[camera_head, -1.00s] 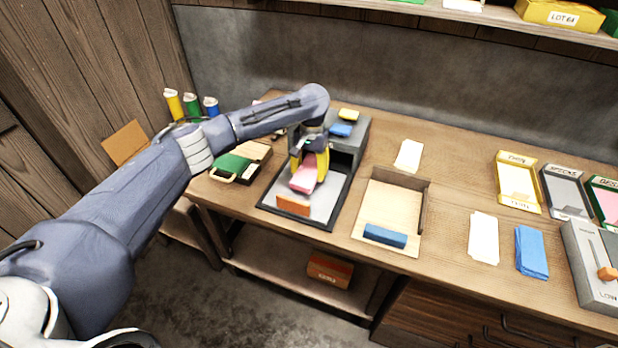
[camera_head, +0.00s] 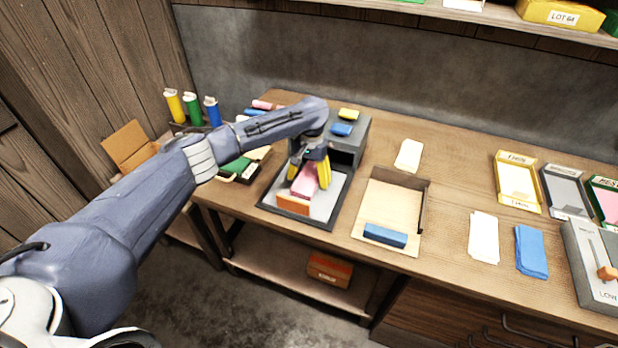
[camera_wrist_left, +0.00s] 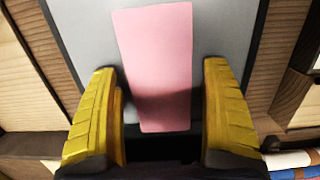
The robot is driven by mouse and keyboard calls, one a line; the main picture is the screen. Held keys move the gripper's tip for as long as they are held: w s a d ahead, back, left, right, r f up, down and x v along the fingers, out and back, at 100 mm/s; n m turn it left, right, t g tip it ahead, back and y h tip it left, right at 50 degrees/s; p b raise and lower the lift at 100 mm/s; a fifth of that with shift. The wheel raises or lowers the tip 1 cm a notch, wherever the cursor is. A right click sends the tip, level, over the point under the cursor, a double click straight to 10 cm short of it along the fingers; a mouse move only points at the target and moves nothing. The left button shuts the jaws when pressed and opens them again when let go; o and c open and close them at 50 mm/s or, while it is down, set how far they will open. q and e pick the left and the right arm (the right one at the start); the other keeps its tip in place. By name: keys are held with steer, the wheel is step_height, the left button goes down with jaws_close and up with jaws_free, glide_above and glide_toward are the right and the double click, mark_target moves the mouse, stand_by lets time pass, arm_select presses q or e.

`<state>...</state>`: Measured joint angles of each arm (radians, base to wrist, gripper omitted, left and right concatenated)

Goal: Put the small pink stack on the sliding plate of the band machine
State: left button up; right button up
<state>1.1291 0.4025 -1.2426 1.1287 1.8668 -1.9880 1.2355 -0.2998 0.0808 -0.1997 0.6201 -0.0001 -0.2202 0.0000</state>
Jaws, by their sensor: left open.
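The small pink stack (camera_head: 306,180) lies on the grey sliding plate (camera_head: 324,203) of the band machine (camera_head: 350,150), behind the plate's orange front block (camera_head: 292,203). My left gripper (camera_head: 309,177) is over the stack with its yellow fingers apart. In the left wrist view the pink stack (camera_wrist_left: 158,60) lies flat on the grey plate (camera_wrist_left: 222,35). The open fingers (camera_wrist_left: 162,125) stand on either side of its near end, with a gap on both sides. My right gripper is in neither view.
A blue block (camera_head: 385,235) lies in a shallow wooden tray (camera_head: 385,205) right of the machine. White cards (camera_head: 483,238) and a blue stack (camera_head: 531,250) lie farther right. A grey slider box (camera_head: 592,265) stands at the right edge. Coloured rolls (camera_head: 192,108) stand at the left.

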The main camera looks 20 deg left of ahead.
mark_target(311, 174)
arm_select(q)
steer(key=shift+r, duration=0.1)
step_height(311, 174, up, 12)
steer(key=w, duration=0.1)
steer(key=shift+w, duration=0.2)
stand_by(0.4)
